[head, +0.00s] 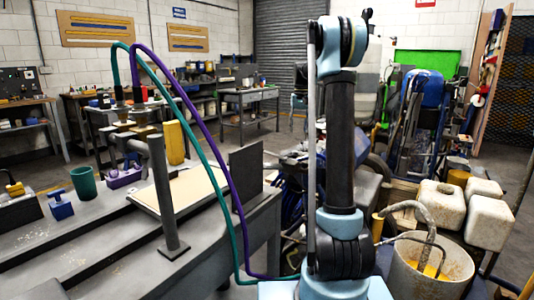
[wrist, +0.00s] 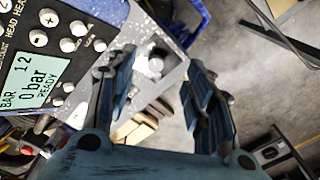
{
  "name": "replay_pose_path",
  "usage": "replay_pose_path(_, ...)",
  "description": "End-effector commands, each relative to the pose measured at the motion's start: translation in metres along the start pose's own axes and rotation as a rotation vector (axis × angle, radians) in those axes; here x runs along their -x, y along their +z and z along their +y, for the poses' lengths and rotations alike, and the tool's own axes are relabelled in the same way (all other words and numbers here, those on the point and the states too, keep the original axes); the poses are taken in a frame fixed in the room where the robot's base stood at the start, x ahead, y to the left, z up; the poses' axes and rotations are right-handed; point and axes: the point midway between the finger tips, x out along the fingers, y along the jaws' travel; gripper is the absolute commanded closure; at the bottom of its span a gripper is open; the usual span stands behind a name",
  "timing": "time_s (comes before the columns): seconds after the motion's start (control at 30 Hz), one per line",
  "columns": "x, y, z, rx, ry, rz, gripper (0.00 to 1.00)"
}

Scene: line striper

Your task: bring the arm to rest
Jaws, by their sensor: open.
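My arm (head: 341,150) stands upright in the middle of the head view, its elbow bent near the top edge. My gripper (wrist: 162,62) shows in the wrist view with its two dark blue fingers spread apart. Nothing is held between them. I cannot clearly make out the gripper in the head view.
A bucket (head: 425,268) and white canisters (head: 490,222) crowd the right. Grey floor (wrist: 262,85) shows right of the fingers.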

Motion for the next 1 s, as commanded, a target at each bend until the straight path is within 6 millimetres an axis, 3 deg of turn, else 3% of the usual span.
replay_pose_path(0.2,0.014,0.065,0.003,0.009,0.002,0.020,0.52)
replay_pose_path(0.47,0.019,0.142,0.006,0.021,0.005,0.045,0.52)
replay_pose_path(0.77,0.008,0.230,0.011,0.035,0.009,0.073,0.52)
replay_pose_path(1.0,-0.014,0.300,0.016,0.045,0.013,0.095,0.52)
